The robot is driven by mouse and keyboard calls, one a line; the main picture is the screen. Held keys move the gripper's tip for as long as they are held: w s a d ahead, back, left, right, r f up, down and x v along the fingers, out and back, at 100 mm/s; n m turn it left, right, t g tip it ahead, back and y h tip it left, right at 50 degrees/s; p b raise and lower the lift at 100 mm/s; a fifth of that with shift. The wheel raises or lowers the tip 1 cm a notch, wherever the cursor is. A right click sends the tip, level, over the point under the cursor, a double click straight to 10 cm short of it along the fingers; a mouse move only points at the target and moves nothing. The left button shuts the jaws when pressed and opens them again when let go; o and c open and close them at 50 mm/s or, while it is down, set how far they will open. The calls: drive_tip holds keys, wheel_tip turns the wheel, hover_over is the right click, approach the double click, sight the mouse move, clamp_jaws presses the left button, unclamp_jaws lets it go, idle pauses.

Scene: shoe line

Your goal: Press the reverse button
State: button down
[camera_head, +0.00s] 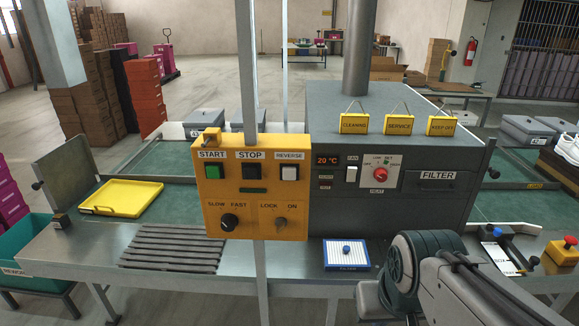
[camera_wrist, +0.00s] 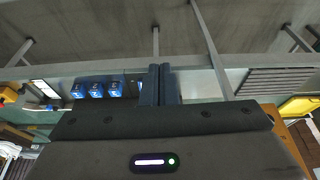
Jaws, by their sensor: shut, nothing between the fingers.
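The yellow control box (camera_head: 256,205) hangs on a post above the front of the line in the head view. In the head view my arm is at the lower right, and the gripper itself is not visible there. The REVERSE button cannot be made out in the wrist view.
The grey machine (camera_head: 390,150) with yellow hanging signs stands right of the box. A blue-edged filter plate (camera_head: 332,264) lies on the front ledge. A yellow tray (camera_head: 104,205) is at the left. A red emergency button (camera_head: 571,241) is at the far right.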

drive_tip(key=w+d+r+m+t+h, duration=0.15)
drive_tip(key=w+t, duration=0.25)
drive_tip(key=w, duration=0.4)
drive_tip(key=n+t+y+p, duration=0.1)
drive_tip(key=t+y, duration=0.5)
drive_tip(key=y, duration=0.1)
approach(289, 173)
drive_tip(key=s+d+f, duration=0.3)
drive_tip(key=d+f, duration=0.1)
drive_tip(key=f, duration=0.1)
drive_tip(key=s+a+r+n+g+y, duration=0.1)
drive_tip(key=a+n+y, duration=0.1)
drive_tip(key=a+y, duration=0.4)
drive_tip(key=shift+a+r+g, duration=0.3)
drive_tip(key=shift+a+r, duration=0.05)
drive_tip(key=shift+a, duration=0.1)
drive_tip(key=shift+w+d+p, duration=0.2)
drive_tip(key=shift+w+p, duration=0.1)
drive_tip(key=shift+w, duration=4)
